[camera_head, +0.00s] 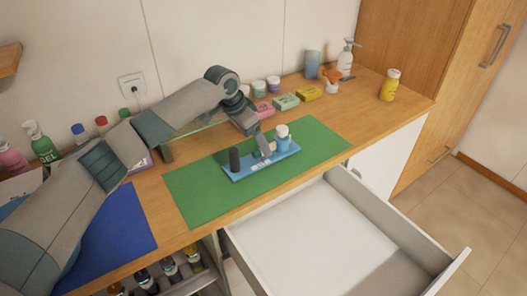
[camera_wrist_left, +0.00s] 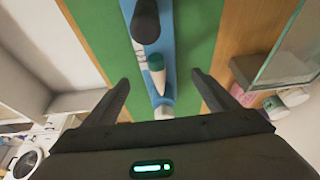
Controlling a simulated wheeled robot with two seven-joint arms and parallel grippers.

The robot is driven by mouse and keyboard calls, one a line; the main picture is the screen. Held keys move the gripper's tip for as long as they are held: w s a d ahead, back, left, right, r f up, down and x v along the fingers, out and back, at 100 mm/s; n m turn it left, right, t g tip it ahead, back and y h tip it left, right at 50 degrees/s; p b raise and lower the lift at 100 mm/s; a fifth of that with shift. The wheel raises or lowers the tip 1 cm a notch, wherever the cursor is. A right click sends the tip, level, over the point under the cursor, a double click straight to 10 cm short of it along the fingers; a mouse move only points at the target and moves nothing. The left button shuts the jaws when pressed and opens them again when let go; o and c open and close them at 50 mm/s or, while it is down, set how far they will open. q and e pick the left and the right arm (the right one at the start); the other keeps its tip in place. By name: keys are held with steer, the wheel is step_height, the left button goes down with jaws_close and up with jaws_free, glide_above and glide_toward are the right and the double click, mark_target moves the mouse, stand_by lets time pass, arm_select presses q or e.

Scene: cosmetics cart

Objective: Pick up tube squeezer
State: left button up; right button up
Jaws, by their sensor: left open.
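A long blue tray (camera_head: 240,173) lies on a green mat (camera_head: 200,199). A dark upright cylinder (camera_head: 234,159) stands at its left end and a light-blue bottle with a white cap (camera_head: 282,138) at its right end. My left gripper (camera_head: 262,150) reaches down over the tray between them. In the left wrist view its open fingers (camera_wrist_left: 160,77) are on either side of a small white tapered piece with a dark-green end (camera_wrist_left: 156,72), with gaps at both sides. I cannot tell for sure which piece is the tube squeezer. My right gripper is not in view.
An open, empty white drawer (camera_head: 330,245) juts out below the counter front. Pink, green and yellow boxes (camera_head: 286,102) and jars line the back. A yellow bottle (camera_head: 390,85) stands at the right. A blue mat (camera_head: 115,235) lies at the left; the green mat's right part is clear.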

mark_target(259, 150)
arm_select(q)
steer(key=shift+w+d+f, duration=0.1)
steer(key=shift+d+f, duration=0.05)
steer(key=shift+f, duration=0.4)
steer(key=shift+d+f+p, duration=0.15)
steer(key=shift+f+p, duration=0.25)
steer(key=shift+p, duration=0.1)
steer(key=x, duration=0.1)
steer(key=p+x, duration=0.1)
steer(key=x, duration=0.1)
steer(key=shift+s+f, duration=0.1)
steer(key=shift+s, duration=0.15)
steer(key=shift+w+d+f+p, duration=0.1)
steer(key=shift+w+f+p, duration=0.1)
steer(key=shift+f+p, duration=0.3)
steer(key=shift+f, duration=0.1)
steer(key=c, duration=1.5)
steer(key=shift+o, duration=0.2)
